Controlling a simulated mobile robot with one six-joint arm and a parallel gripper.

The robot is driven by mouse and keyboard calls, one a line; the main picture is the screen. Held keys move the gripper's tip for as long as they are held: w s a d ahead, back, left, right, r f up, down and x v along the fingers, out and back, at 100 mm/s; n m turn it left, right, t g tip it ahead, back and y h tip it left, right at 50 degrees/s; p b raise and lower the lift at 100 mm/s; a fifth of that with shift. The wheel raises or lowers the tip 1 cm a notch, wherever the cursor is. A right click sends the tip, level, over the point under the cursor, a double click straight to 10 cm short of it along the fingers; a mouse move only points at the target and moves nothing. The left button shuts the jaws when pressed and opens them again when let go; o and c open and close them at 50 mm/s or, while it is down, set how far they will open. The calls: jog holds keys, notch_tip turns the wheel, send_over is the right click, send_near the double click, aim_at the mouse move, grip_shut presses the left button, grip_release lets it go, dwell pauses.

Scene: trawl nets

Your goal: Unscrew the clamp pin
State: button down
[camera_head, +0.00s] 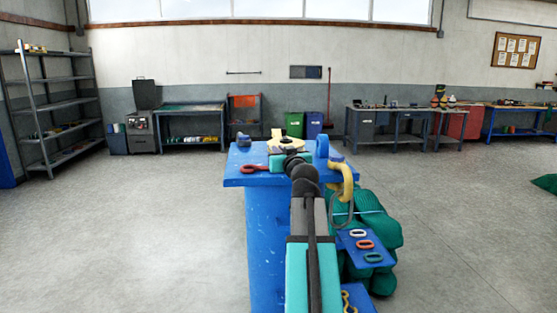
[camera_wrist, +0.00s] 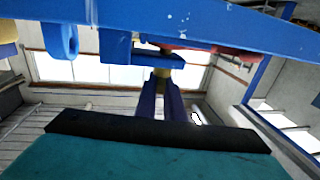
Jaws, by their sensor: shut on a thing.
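My gripper (camera_wrist: 162,84) is in the middle of the wrist view, its two dark blue fingers close together. Their tips meet a small tan part, which I take to be the clamp pin (camera_wrist: 160,72), just below a blue bracket (camera_wrist: 145,57). The pin's shape and thread are mostly hidden. In the head view my arm reaches forward over the blue stand (camera_head: 265,225) and hides the grip. A cream disc (camera_head: 292,143) lies on the stand's top beyond my wrist. A blue ring lug (camera_head: 321,147) stands to its right.
A red-handled piece (camera_head: 253,168) lies at the stand's left. A yellow hook (camera_head: 345,180) with a grey link (camera_head: 341,210) hangs at the right, near a green net bundle (camera_head: 386,225). Several coloured links lie on a blue shelf (camera_head: 383,244). The floor to the left is clear.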

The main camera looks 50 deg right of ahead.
jog(key=shift+n+t+y+b, duration=0.6)
jog(key=shift+y+b, duration=0.5)
jog(key=shift+b, duration=2.95)
jog(key=shift+d+n+t+y+b, duration=0.1)
jog(key=shift+n+t+y+b, duration=0.3)
jog(key=shift+n+y+b, duration=1.6)
jog(key=y+b, duration=0.1)
jog(key=b, duration=0.3)
jog(key=shift+w+f, duration=0.1)
jog(key=shift+d+n+y+b, duration=0.1)
jog(key=shift+n+y+b, duration=0.5)
jog(key=shift+y+b, duration=0.5)
jog(key=shift+n+y+b, duration=0.7)
jog(key=shift+n+y, duration=0.5)
jog(key=shift+y, duration=0.8)
jog(key=shift+a, duration=0.2)
jog(key=c, duration=1.9)
grip_release()
jog(key=shift+o, duration=0.2)
